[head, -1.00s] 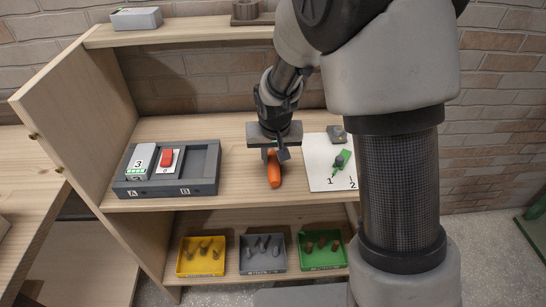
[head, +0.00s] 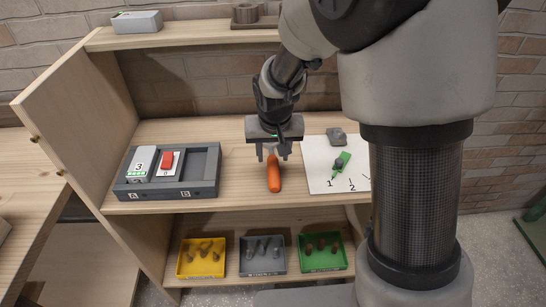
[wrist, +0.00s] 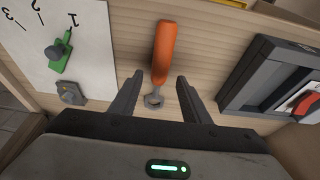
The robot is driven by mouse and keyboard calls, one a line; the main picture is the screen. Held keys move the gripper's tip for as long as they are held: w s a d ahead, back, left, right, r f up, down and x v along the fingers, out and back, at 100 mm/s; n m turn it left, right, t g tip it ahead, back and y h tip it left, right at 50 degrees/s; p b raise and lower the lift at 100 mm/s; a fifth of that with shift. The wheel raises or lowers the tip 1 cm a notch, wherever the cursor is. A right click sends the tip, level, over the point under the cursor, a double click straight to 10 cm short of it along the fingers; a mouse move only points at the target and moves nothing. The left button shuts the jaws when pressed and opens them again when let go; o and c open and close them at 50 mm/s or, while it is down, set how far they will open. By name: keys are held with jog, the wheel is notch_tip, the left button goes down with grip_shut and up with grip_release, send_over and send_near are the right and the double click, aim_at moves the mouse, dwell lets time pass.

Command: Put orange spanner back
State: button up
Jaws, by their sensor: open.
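The orange spanner (head: 273,175) lies on the middle wooden shelf, between the grey tray and the white numbered board. In the wrist view the spanner (wrist: 162,55) has an orange handle and a grey ring-shaped end near my gripper. My gripper (head: 274,154) is above the spanner's far end, open and empty. In the wrist view its two fingers (wrist: 157,92) stand on either side of the spanner's grey end, apart from it. I cannot tell the exact height of the fingertips above the shelf.
Yellow (head: 189,272), grey (head: 262,271) and green (head: 322,266) bins stand on the lower shelf.

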jog(key=s+d+r, duration=0.3)
jog(key=s+r, duration=0.3)
jog(key=r, duration=0.2)
jog(key=s+d+r, duration=0.3)
jog(key=s+r, duration=0.2)
jog(key=r, duration=0.4)
jog(key=s+d+r+t, duration=0.1)
jog(key=s+d, duration=0.1)
jog(key=s, duration=0.4)
jog(key=s+d+r, duration=0.1)
jog(key=s+d, duration=0.1)
jog(key=s, duration=0.4)
jog(key=shift+d+r+t+p, duration=0.2)
jog(key=shift+r+t+p, duration=0.15)
jog(key=shift+t+p, duration=0.1)
notch_tip(320, 180, up, 10)
jog(key=p, duration=1)
jog(key=shift+r, duration=0.2)
